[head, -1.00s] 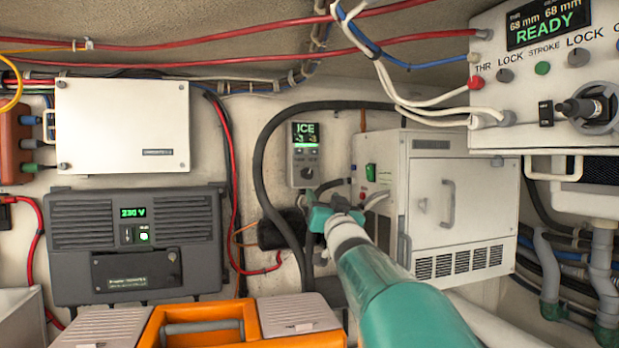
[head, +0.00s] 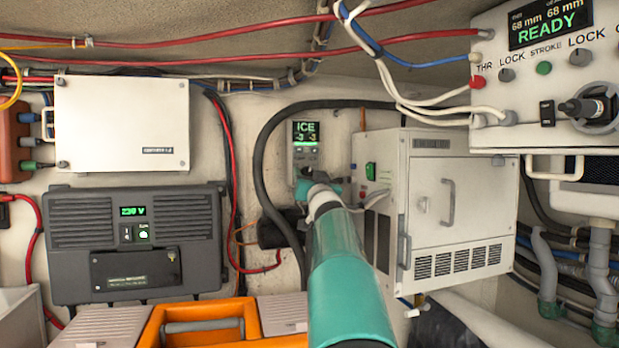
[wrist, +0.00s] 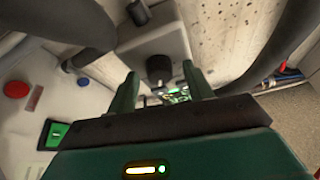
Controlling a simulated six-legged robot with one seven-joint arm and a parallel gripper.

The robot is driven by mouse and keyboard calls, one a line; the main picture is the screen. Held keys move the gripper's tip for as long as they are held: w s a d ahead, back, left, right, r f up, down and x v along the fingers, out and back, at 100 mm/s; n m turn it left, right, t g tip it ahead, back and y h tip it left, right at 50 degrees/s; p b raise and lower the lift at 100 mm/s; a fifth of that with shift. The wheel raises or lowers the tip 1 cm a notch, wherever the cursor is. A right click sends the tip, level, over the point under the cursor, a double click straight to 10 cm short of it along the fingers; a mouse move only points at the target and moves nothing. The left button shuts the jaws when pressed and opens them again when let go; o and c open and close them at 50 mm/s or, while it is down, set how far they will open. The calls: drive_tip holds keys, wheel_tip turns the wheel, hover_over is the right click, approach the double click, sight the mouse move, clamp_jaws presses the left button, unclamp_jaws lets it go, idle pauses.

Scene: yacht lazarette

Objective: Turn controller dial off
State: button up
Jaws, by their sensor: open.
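The controller (head: 304,140) is a small grey box on the back wall with a lit green display reading ICE. Its dial is hidden behind my gripper (head: 318,184) in the head view. In the wrist view the controller (wrist: 155,42) is a pale grey body, and the dark round dial (wrist: 159,68) stands out from it. My gripper (wrist: 160,82) is open, with one green finger on each side of the dial in that picture. I cannot tell whether the fingertips reach around the dial or stop short of it. Nothing is held.
A white cabinet (head: 465,200) with a green switch (head: 370,172) stands close on the right. A black hose (head: 262,160) loops left of the controller. An orange toolbox (head: 200,318) is below. A 230 V unit (head: 75,275) is at left.

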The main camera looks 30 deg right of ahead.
drive_tip(key=c, duration=1)
drive_tip(key=shift+d+n+y, duration=0.1)
drive_tip(key=shift+n+y, duration=0.2)
drive_tip(key=shift+n, duration=0.2)
drive_tip(key=n+y, duration=0.2)
drive_tip(key=n, duration=0.1)
drive_tip(key=shift+s+d+n+t, duration=0.1)
drive_tip(key=shift+n+t, duration=0.3)
drive_tip(key=n+y, duration=0.2)
drive_tip(key=n, duration=0.2)
drive_tip(key=n+y, duration=0.1)
drive_tip(key=n, duration=0.2)
drive_tip(key=shift+d+r+n+y, duration=0.1)
drive_tip(key=shift+d+n+y, duration=0.05)
drive_tip(key=shift+n+y, duration=0.25)
drive_tip(key=n+y, duration=0.1)
drive_tip(key=n, duration=0.2)
drive_tip(key=n+g+y, duration=0.1)
drive_tip(key=n, duration=0.1)
drive_tip(key=shift+r+n+g+y, duration=0.15)
drive_tip(key=shift+n+g+y, duration=0.15)
drive_tip(key=shift+n, duration=0.1)
drive_tip(key=n+g, duration=0.1)
drive_tip(key=n, duration=0.4)
drive_tip(key=shift+d+r+g+y, duration=0.1)
drive_tip(key=shift+r+g+y, duration=0.05)
drive_tip(key=shift+g+y, duration=0.25)
